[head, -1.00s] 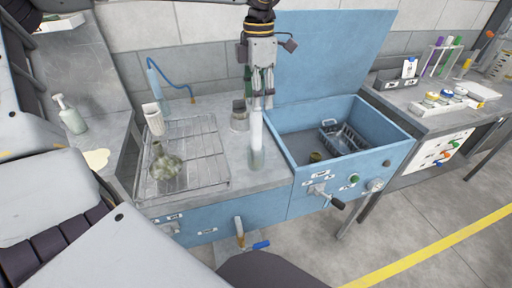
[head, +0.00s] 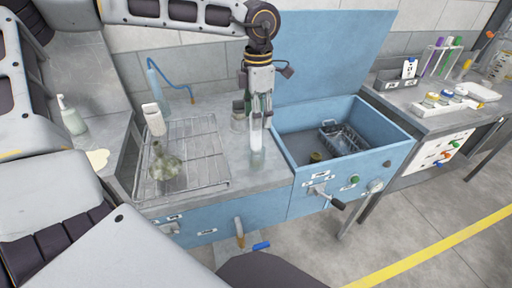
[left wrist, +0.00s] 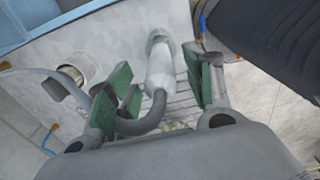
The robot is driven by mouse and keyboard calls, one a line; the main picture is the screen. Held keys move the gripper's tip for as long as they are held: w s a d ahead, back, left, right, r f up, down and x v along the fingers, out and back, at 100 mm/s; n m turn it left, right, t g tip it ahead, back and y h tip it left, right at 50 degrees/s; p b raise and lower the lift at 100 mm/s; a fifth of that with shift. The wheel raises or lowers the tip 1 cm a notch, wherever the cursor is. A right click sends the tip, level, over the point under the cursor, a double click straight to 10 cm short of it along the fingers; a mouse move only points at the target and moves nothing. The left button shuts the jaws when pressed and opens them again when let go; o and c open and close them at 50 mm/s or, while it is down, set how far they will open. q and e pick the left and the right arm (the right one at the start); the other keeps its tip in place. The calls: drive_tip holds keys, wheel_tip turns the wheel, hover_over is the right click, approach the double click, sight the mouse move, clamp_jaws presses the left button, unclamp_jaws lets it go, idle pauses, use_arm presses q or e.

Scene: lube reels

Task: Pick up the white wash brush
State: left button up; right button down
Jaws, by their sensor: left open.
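The white wash brush (head: 257,142) appears as a pale upright cylinder on the grey counter, left of the blue basin. In the left wrist view the white brush (left wrist: 160,64) shows a rounded far end, with a grey curved piece at its near end. My left gripper (head: 261,108) points down over its top, with jaws open. In the left wrist view the green-padded fingers of the gripper (left wrist: 158,86) stand on either side of the brush's near end, with a gap visible at the right. Contact on the left cannot be told. My right gripper is out of view.
A wire rack (head: 202,152) with a murky glass flask (head: 165,163) lies to the left. A white container (head: 153,119) stands at its back corner. A metal cup (head: 238,118) is close behind the gripper. The blue basin (head: 290,158) holds a wire basket (head: 343,138).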

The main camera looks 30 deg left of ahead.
sight(256, 141)
use_arm(q)
wheel_tip(256, 141, down, 5)
drive_tip(key=shift+s+a+r, duration=0.15)
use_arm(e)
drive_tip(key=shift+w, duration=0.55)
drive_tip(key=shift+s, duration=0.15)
